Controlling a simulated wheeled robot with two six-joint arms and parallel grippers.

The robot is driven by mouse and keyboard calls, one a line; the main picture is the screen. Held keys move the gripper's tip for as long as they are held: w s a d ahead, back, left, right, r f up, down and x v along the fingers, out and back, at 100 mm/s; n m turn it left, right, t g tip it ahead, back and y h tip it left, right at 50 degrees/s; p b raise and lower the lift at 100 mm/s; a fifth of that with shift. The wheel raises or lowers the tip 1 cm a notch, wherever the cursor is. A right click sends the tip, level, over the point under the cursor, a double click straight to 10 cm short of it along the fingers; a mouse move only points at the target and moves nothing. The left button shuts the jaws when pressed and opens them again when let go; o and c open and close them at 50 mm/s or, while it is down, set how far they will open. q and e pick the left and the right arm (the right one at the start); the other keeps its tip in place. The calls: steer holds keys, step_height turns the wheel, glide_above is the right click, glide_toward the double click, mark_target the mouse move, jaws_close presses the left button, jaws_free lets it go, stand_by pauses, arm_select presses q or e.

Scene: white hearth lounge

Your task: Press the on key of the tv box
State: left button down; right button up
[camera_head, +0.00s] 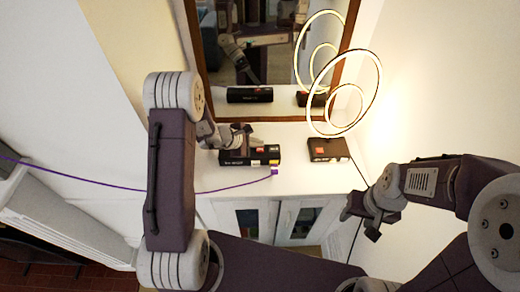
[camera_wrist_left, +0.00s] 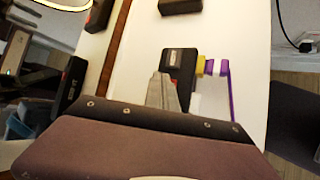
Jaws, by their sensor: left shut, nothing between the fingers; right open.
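The tv box (camera_head: 236,160) is a long black box with pale lettering, lying on the white ledge in front of the mirror. A red-orange patch (camera_head: 260,150) is on its right part; I cannot read which key is the on key. In the left wrist view the box (camera_wrist_left: 181,60) is partly hidden by my fingers. My left gripper (camera_head: 240,142) is shut and empty, its fingertips close to the box; contact cannot be told. Its fingers also show in the left wrist view (camera_wrist_left: 160,82). My right gripper (camera_head: 360,222) is open and empty, right of the cabinet.
A ring lamp (camera_head: 326,149) stands right of the box. The mirror (camera_head: 270,90) rises behind. The ledge between box and lamp is clear.

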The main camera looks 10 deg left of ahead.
mark_target(258, 151)
stand_by(0.6)
arm_select(q)
steer(key=shift+f+b, duration=0.4)
steer(key=shift+b, duration=0.35)
steer(key=shift+f+b, duration=0.45)
steer(key=shift+b, duration=0.15)
stand_by(0.4)
stand_by(0.3)
steer(key=shift+r+p, duration=0.4)
steer(key=shift+r, duration=0.45)
step_height(258, 151, up, 5)
steer(key=p, duration=0.3)
steer(key=shift+r, duration=0.1)
